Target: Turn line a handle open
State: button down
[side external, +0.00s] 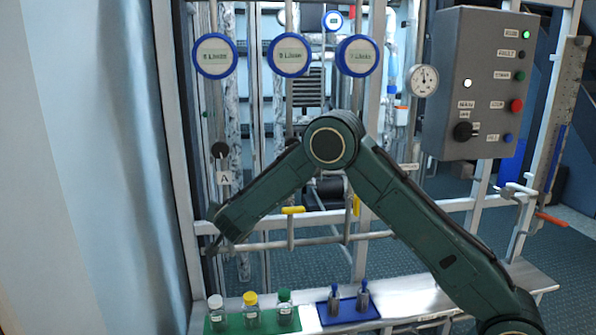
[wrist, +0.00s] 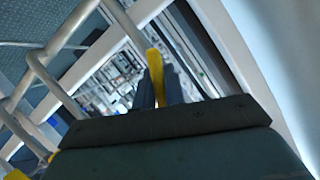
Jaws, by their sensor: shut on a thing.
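The line A handle is a yellow lever (wrist: 155,70), seen in the wrist view between the two fingers of my gripper (wrist: 158,90). My gripper is shut on it, one finger on each side. In the side external view my gripper (side external: 214,230) is at the leftmost line, below the "A" tag (side external: 223,178), and hides the handle there. The handle's exact angle to its pipe cannot be told.
Two more yellow handles, a middle one (side external: 292,210) and a right one (side external: 356,206), sit on neighbouring lines. A green tray (side external: 233,327) with capped bottles and a blue tray (side external: 349,317) stand below. A grey control box (side external: 478,85) is at upper right.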

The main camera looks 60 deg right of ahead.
jog(key=shift+a+n+g+h, duration=0.1)
jog(key=shift+n+g+h, duration=0.75)
jog(key=shift+n, duration=0.95)
jog(key=c, duration=1.5)
grip_release()
jog(key=shift+o, duration=0.2)
jog(key=v, duration=1.3)
jog(key=shift+s+a+r, duration=0.15)
jog(key=shift+a+r, duration=0.1)
jog(key=shift+r, duration=0.1)
